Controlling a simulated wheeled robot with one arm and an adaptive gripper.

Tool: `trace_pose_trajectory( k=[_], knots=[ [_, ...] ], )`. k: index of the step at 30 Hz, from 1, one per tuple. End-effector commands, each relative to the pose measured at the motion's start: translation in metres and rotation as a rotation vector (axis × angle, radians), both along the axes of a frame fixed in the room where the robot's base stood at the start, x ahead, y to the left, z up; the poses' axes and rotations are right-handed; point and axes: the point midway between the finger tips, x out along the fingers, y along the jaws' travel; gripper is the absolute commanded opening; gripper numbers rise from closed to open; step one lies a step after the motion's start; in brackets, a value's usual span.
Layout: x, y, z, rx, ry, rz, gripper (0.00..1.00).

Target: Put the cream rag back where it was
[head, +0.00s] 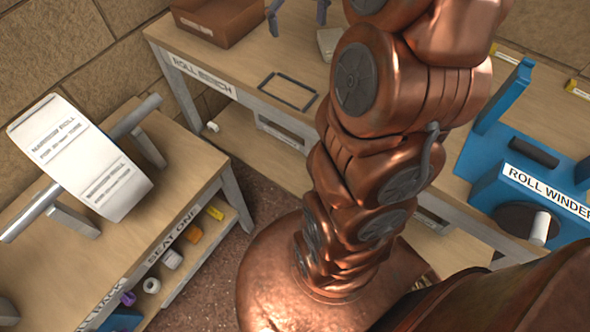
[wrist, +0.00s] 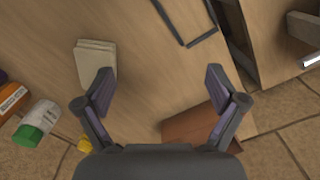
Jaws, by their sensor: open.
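The cream rag (head: 328,42) lies folded flat on the Roll Bench, partly hidden by my arm in the head view. In the wrist view the cream rag (wrist: 95,62) is at upper left, just outside my left-hand finger. My gripper (head: 298,16) shows only its finger ends at the top of the head view. In the wrist view my gripper (wrist: 160,92) is open, with bare bench top between its fingers. A dark rectangular outline (head: 288,91) on the bench encloses bare wood. The outline (wrist: 188,22) also shows at the top of the wrist view.
A brown box (head: 218,22) stands at the bench's back left; it is also near the right-hand finger (wrist: 192,124). A blue Roll Winder (head: 530,195) stands at right. A side table (head: 175,175) holds a large white roll on a bar. Bottles (wrist: 38,122) show at left.

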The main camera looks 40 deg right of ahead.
Motion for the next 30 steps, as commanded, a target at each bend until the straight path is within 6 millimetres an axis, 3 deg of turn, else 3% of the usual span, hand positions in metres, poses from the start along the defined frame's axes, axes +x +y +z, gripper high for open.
trace_pose_trajectory(
  k=[1, 6, 15, 21, 24, 30],
  knots=[
    [-0.010, 0.024, -0.003, 0.004, 0.011, 0.040, 0.95],
    [-0.049, 0.089, -0.019, 0.014, 0.054, 0.139, 0.95],
    [-0.143, 0.165, -0.056, 0.014, 0.131, 0.251, 0.95],
    [-0.203, 0.188, -0.083, 0.013, 0.181, 0.279, 0.95],
    [-0.222, 0.192, -0.092, 0.012, 0.193, 0.281, 0.95],
    [-0.233, 0.195, -0.097, 0.012, 0.200, 0.280, 0.95]
  ],
)
